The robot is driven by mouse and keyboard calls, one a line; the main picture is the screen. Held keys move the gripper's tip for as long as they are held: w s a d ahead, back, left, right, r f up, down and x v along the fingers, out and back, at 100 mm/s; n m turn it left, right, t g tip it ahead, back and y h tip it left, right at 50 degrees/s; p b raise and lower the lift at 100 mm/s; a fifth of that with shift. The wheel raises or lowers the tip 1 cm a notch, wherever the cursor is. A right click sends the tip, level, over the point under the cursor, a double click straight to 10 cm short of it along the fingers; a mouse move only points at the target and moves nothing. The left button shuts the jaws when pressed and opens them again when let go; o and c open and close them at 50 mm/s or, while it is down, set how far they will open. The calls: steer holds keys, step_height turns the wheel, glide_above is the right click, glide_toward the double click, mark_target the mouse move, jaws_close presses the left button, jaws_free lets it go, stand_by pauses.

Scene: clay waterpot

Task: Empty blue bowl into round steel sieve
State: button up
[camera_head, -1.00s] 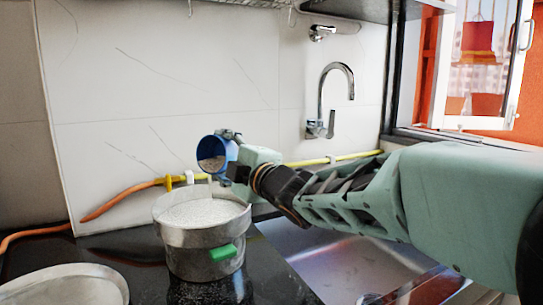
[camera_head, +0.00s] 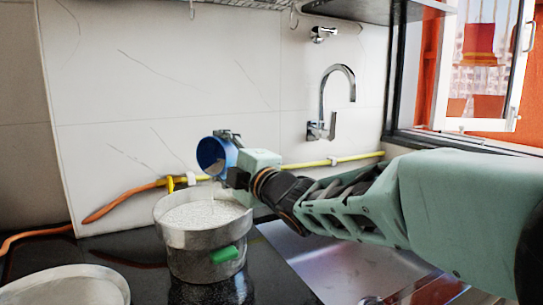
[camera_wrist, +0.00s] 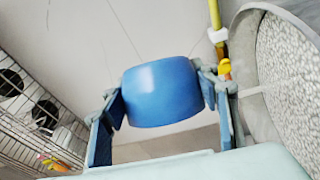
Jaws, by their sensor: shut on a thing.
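The blue bowl (camera_head: 217,154) is held tipped on its side above the round steel sieve (camera_head: 190,240), with its mouth facing the camera and downward. A thin pale stream (camera_head: 212,192) falls from its lip into the sieve. The sieve stands upright and holds a bed of whitish grains. My gripper (camera_head: 231,158) is shut on the bowl from the right. In the wrist view, its fingers (camera_wrist: 163,90) grip both sides of the bowl (camera_wrist: 160,92), whose outside faces the camera. The sieve's rim (camera_wrist: 245,48) shows at the right there.
A green clip (camera_head: 222,254) is on the sieve's front. A pale round vessel (camera_head: 65,288) stands at the lower left. A steel sink (camera_head: 320,262) with a tap (camera_head: 321,125) is at the right. A yellow and orange hose (camera_head: 130,200) runs along the tiled wall.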

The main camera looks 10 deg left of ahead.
stand_by(0.4)
steer(key=shift+s+r+n+y, duration=0.25)
steer(key=shift+n+y, duration=0.05)
steer(key=shift+n, duration=0.4)
steer(key=shift+a, duration=0.1)
steer(key=shift+s+r+n+y, duration=0.15)
steer(key=shift+s+n+y, duration=0.15)
steer(key=shift+n, duration=0.4)
steer(key=shift+s+a+r+n+y, duration=0.1)
steer(key=shift+s+n+y, duration=0.15)
steer(key=shift+n, duration=0.55)
stand_by(0.4)
steer(key=shift+s+a+r+n+y, duration=0.1)
steer(key=shift+s+r+n+y, duration=0.1)
steer(key=shift+n+y, duration=0.45)
